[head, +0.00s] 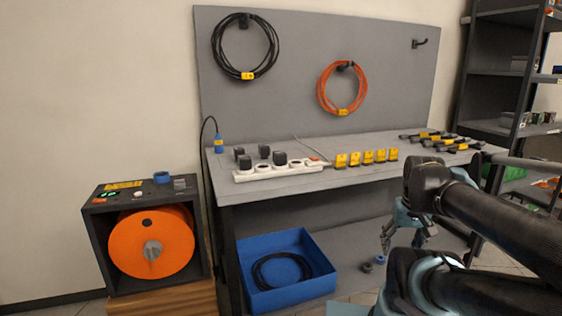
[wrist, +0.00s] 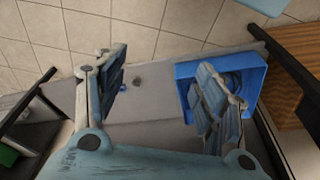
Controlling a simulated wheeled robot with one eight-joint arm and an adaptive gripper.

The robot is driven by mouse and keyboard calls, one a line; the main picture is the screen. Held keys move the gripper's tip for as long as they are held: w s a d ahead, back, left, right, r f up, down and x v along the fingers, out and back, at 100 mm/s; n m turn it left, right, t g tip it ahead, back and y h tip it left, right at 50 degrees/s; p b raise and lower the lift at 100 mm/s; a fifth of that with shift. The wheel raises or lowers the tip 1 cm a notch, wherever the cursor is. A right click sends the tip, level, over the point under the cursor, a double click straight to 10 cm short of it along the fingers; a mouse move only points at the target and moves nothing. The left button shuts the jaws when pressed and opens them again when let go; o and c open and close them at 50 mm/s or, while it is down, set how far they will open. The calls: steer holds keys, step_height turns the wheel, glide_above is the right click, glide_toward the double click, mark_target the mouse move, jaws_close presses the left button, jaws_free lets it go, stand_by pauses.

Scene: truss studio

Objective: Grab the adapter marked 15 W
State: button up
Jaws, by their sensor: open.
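Several black plug-in adapters are at the left part of the workbench (head: 315,178). Some black adapters (head: 280,158) sit on the white power strip (head: 262,174); others (head: 264,150) stand behind it. No 15 W marking can be read at this size, so I cannot tell which adapter carries it. My gripper (head: 402,240) hangs in front of the bench, below its top and well to the right of the adapters. In the wrist view my gripper (wrist: 165,92) is open with nothing between its fingers; no adapter shows there.
A blue bin (head: 251,287) with a coiled cable stands on the lower shelf, also in the wrist view (wrist: 184,72). An orange cable reel (head: 135,250) stands left.

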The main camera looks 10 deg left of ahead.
steer(key=w+a+r+n+g+y, duration=0.2)
steer(key=w+a+r+n, duration=0.7)
steer(key=w+a+r, duration=0.4)
steer(key=w+a+r+n+g+y, duration=0.1)
steer(key=w+a+r+n, duration=0.9)
steer(key=r, duration=0.5)
steer(key=w+a+r+n+g, duration=0.1)
steer(key=w+a+r+n, duration=0.1)
steer(key=a, duration=0.4)
steer(key=w+a+r+n+g, duration=0.1)
steer(key=a+r+n, duration=0.15)
steer(key=a, duration=0.25)
glide_toward(280, 152)
steer(key=shift+y, duration=0.3)
steer(key=f, duration=0.2)
steer(key=s+f, duration=0.1)
steer(key=f, duration=0.2)
steer(key=shift+s+a+f, duration=0.2)
steer(key=x, duration=0.4)
steer(key=shift+a, duration=0.35)
steer(key=shift+a+f, duration=0.2)
steer(key=shift+f, duration=0.4)
